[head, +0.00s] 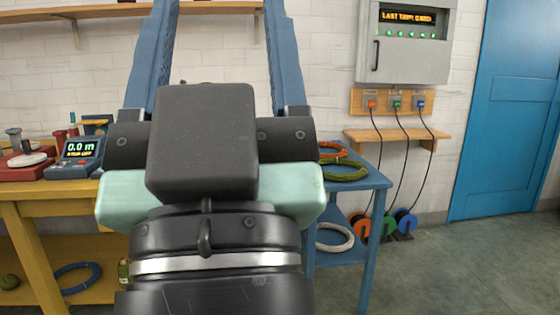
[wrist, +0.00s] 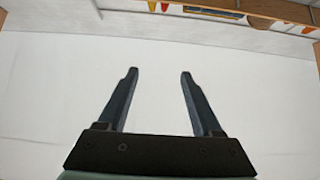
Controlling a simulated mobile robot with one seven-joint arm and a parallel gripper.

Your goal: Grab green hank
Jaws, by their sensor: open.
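A green hank (head: 343,173), olive in tone, lies as a flat coil on top of the blue stand, right of my arm in the head view. Its left end is partly hidden behind my gripper's body. My gripper (wrist: 159,72) is open and empty, with its two blue-grey fingers apart in the wrist view. In the head view the fingers point up in front of the white brick wall, to the left of and above the hank. The hank does not show in the wrist view.
An orange coil (head: 332,153) lies behind the green hank on the blue stand (head: 375,179). A white coil (head: 335,237) is on its lower shelf. A yellow bench (head: 30,194) with a meter (head: 79,157) stands left. Cables and spools (head: 388,228) stand right of the stand; floor beyond is clear.

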